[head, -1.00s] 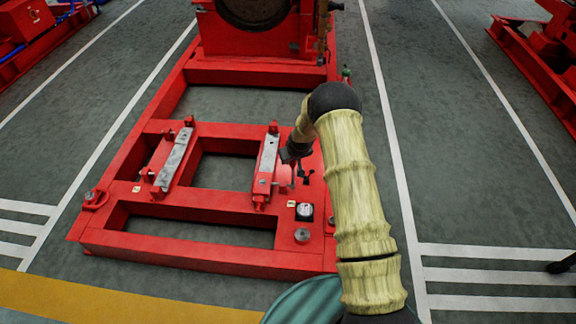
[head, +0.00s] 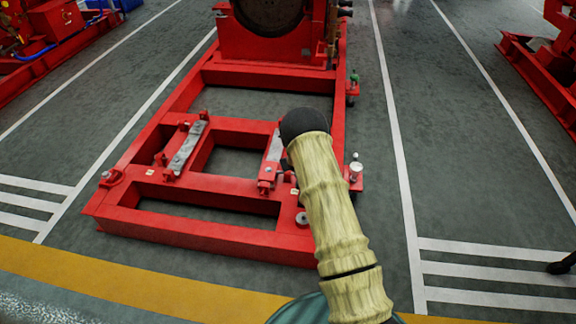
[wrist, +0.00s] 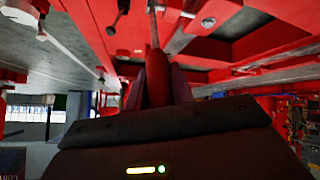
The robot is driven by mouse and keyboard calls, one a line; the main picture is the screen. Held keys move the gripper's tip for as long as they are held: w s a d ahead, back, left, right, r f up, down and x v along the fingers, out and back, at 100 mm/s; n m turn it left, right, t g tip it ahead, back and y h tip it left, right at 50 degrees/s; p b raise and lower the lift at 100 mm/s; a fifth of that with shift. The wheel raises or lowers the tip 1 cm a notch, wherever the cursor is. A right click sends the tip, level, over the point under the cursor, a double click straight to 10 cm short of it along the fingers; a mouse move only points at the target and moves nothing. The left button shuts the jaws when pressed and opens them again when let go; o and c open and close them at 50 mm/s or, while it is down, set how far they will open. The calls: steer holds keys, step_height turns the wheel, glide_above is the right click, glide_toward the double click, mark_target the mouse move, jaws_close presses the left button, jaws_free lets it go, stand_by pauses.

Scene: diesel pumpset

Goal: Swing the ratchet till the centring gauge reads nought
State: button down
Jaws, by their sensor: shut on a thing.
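In the wrist view my gripper (wrist: 160,88) is shut on the dark reddish grip of the ratchet (wrist: 157,80). A thin shaft (wrist: 154,32) runs from the grip toward the red frame. In the head view my arm covers the gripper, the ratchet and the centring gauge. The gauge's reading cannot be seen in either view.
The red base frame (head: 205,240) has two grey mounting pads, one at left (head: 187,147) and one partly behind my arm (head: 275,148). The engine (head: 270,25) stands at the far end. Grey floor (head: 450,170) is clear at right.

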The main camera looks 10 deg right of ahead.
steer(key=shift+s+f, duration=0.15)
steer(key=shift+s, duration=0.05)
stand_by(0.3)
steer(key=c, duration=1.2)
jaws_free()
steer(key=shift+s+a+r, duration=0.1)
steer(key=shift+r, duration=0.2)
steer(key=p+v, duration=0.6)
steer(key=v, duration=1)
steer(key=shift+s, duration=0.5)
steer(key=shift+r, duration=0.1)
